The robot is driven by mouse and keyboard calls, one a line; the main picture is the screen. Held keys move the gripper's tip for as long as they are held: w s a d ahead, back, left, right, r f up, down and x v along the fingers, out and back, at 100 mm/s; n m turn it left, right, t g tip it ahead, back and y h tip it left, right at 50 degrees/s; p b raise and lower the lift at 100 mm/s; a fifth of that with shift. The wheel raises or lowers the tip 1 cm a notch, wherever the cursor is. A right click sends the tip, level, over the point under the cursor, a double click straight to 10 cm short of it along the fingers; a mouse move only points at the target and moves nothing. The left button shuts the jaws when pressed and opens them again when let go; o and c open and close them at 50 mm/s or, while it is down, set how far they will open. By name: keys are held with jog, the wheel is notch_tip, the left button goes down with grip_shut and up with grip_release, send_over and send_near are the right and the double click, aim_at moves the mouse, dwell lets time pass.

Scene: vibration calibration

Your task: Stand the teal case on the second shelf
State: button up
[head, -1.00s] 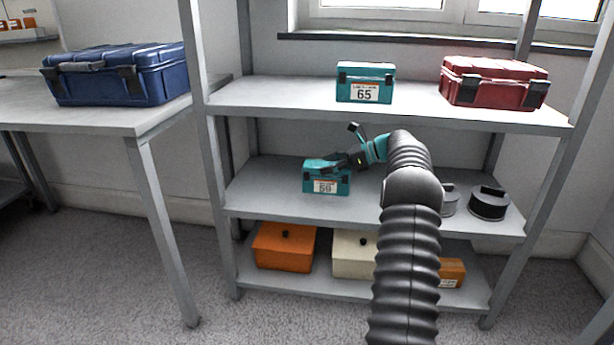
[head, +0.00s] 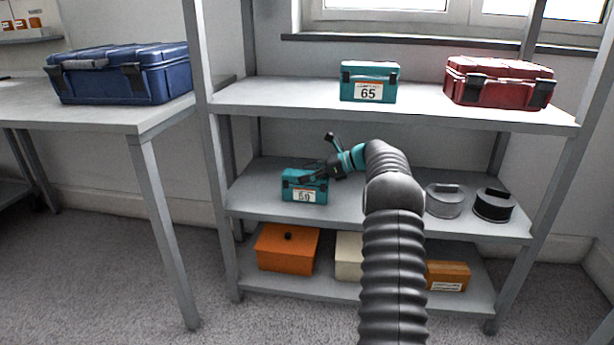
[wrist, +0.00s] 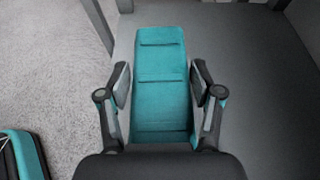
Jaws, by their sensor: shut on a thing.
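A teal case (head: 304,187) with a white number label, blurred, is upright at the left front of the second shelf (head: 245,195), the middle board. My gripper (head: 312,172) reaches it from the right and is shut on its upper part. In the wrist view the teal case (wrist: 161,85) lies between the two fingers (wrist: 160,90), which press its sides. Its base is close to the board near the front edge; I cannot tell whether it touches. A second teal case labelled 65 (head: 369,82) stands on the top shelf.
A red case (head: 498,83) stands on the top shelf. Grey (head: 445,201) and black (head: 494,205) round items sit right on the second shelf. Orange (head: 287,248), cream (head: 348,256) and small orange (head: 447,276) boxes are below. A blue case (head: 125,75) is on the left table.

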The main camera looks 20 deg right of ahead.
jog(key=o, duration=1.6)
jog(key=shift+f, duration=0.1)
jog(key=shift+c, duration=0.2)
jog(key=shift+s+d+r, duration=0.2)
jog(key=shift+d+r, duration=0.05)
jog(key=shift+r, duration=0.05)
jog(key=p+v, duration=0.2)
jog(key=v, duration=0.9)
jog(key=shift+s+d, duration=0.1)
jog(key=shift+d, duration=0.05)
